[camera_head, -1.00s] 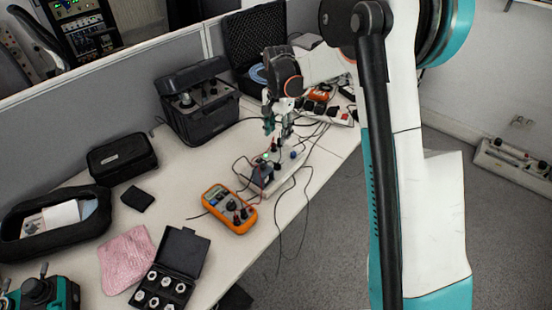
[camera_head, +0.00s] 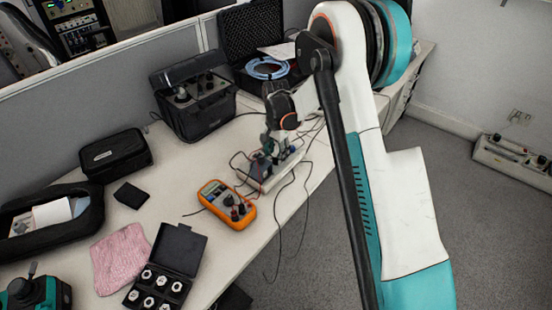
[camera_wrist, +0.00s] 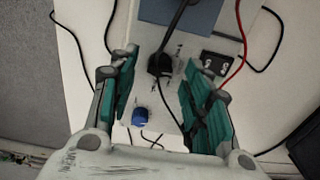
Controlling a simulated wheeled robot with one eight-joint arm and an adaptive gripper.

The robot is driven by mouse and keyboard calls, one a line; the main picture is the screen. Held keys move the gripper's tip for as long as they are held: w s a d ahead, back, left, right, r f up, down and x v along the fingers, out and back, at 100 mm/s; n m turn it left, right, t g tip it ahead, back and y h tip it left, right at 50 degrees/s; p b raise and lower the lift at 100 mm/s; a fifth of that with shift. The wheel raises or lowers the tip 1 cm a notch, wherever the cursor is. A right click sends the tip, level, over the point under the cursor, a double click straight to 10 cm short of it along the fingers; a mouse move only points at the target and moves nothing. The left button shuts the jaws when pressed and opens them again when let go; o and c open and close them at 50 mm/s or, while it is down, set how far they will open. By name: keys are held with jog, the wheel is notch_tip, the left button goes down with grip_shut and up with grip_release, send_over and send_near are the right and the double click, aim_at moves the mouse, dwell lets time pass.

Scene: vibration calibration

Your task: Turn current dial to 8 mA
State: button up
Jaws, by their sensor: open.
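In the wrist view my gripper (camera_wrist: 161,58) is open, its green-padded fingers on either side of a round black knob or plug (camera_wrist: 160,66) on a pale panel (camera_wrist: 175,105). A black cable reaches the black piece from above. There is a clear gap to each finger. A blue knob (camera_wrist: 140,116) sits lower on the panel, nearer the palm. I cannot read any mA marks, nor tell which piece is the current dial. In the head view my gripper (camera_head: 275,143) is over the small rig (camera_head: 268,172) on the bench, hiding much of it.
An orange multimeter (camera_head: 228,205) lies just left of the rig, with loose cables around. A black instrument case (camera_head: 195,103) and an open foam-lined case (camera_head: 250,45) stand behind. A black switch (camera_wrist: 217,60) and red wire (camera_wrist: 244,45) are beside the right finger.

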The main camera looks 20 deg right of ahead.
jog(key=shift+f, duration=0.6)
grip_shut()
jog(key=shift+n, duration=0.3)
jog(key=n, duration=0.3)
jog(key=shift+n, duration=2.5)
